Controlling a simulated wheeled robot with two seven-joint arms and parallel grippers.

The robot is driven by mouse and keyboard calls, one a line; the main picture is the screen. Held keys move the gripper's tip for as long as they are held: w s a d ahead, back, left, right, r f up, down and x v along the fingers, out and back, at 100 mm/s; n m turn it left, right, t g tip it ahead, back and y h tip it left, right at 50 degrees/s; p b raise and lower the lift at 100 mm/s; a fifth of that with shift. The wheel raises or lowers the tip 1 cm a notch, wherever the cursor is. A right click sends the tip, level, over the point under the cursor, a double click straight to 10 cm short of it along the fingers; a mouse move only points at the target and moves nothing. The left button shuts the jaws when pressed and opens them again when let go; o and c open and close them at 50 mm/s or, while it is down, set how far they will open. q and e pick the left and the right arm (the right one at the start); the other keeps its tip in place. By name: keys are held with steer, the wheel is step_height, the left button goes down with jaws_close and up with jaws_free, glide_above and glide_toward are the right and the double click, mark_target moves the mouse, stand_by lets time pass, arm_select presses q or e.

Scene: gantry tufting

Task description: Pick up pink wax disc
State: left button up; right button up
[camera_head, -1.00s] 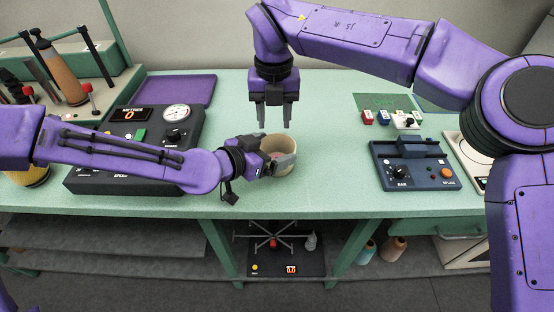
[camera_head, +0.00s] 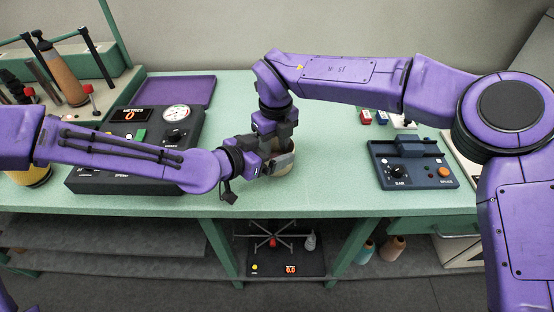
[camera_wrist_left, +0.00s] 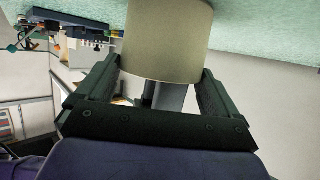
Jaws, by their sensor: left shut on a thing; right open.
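A beige cup (camera_head: 286,169) stands on the green table. My left gripper (camera_head: 278,161) is shut on it from the left; in the left wrist view, which looks upside down, the cup (camera_wrist_left: 165,40) sits between the two dark fingers. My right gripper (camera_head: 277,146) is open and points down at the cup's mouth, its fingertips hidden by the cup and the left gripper. Grey parts of it show at the cup's rim in the left wrist view (camera_wrist_left: 165,97). The pink wax disc is not visible now; the cup's inside is hidden.
A black console (camera_head: 92,181) with a red readout and dial stands left. A blue device (camera_head: 412,172) with a knob and orange button stands right. The table between cup and blue device (camera_head: 335,160) is clear.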

mark_target(275, 154)
arm_select(q)
steer(key=shift+s+d+r, duration=0.2)
steer(key=shift+s, duration=0.2)
arm_select(e)
steer(key=f, duration=0.1)
steer(key=s+f, duration=0.1)
steer(key=f, duration=0.1)
steer(key=shift+d, duration=0.2)
arm_select(q)
steer(key=shift+w+f, duration=0.1)
arm_select(e)
steer(key=shift+a+f, duration=0.15)
steer(key=shift+f, duration=0.05)
arm_select(q)
steer(key=shift+w+a+f, duration=0.1)
steer(key=shift+w+f, duration=0.1)
arm_select(e)
steer(key=shift+w+f, duration=0.1)
steer(key=shift+w, duration=0.15)
arm_select(q)
steer(key=shift+f, duration=0.1)
arm_select(e)
steer(key=shift+w, duration=0.1)
steer(key=c, duration=0.7)
steer(key=shift+r, duration=0.2)
arm_select(q)
steer(key=shift+f, duration=0.1)
